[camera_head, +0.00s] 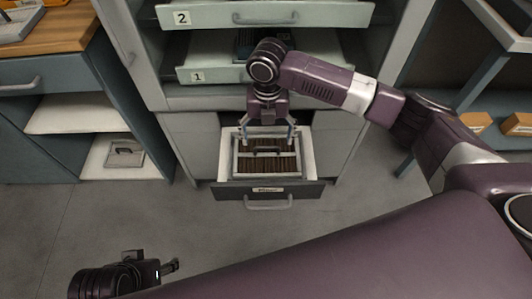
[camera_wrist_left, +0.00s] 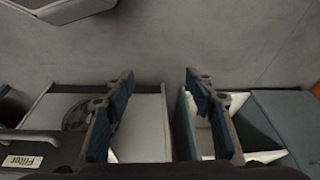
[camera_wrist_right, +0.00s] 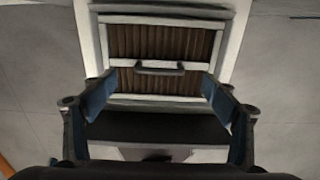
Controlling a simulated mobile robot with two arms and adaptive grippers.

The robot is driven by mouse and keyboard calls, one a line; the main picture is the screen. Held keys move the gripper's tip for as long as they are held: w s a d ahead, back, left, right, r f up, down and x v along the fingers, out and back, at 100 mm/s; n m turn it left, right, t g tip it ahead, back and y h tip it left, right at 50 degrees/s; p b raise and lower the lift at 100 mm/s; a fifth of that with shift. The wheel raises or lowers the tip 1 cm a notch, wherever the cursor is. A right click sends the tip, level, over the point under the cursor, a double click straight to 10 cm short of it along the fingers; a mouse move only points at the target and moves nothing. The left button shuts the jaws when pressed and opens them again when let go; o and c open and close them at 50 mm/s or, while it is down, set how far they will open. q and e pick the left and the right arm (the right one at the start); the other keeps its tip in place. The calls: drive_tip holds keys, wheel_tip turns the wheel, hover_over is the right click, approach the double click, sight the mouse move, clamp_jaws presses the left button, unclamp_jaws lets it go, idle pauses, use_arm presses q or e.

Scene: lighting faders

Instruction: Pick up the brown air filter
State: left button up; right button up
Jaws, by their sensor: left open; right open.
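The brown air filter (camera_head: 267,164) has a pale frame, brown pleats and a dark handle. It lies in the open bottom drawer (camera_head: 308,158) of the cabinet. In the right wrist view the filter (camera_wrist_right: 160,48) shows with its handle (camera_wrist_right: 159,69) across the middle. My right gripper (camera_head: 266,136) is open above the filter, and its fingers (camera_wrist_right: 158,92) stand apart on either side of the handle's line, holding nothing. My left gripper (camera_head: 172,266) is low at the left front, far from the filter. In the left wrist view its fingers (camera_wrist_left: 158,85) are open and empty.
Drawers labelled 1 (camera_head: 197,77) and 2 (camera_head: 182,17) stand pulled out above. A grey object (camera_head: 124,154) sits on a low shelf at left. Boxes (camera_head: 516,124) stand on a shelf at right. The floor (camera_head: 110,218) before the drawer is clear.

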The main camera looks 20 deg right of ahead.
sight(267, 147)
wheel_tip(267, 147, down, 5)
drive_tip(key=shift+f+b, duration=0.2)
drive_tip(key=shift+b, duration=0.75)
drive_tip(key=c, duration=1.3)
drive_tip(key=shift+c, duration=0.4)
drive_tip(key=shift+r, duration=0.2)
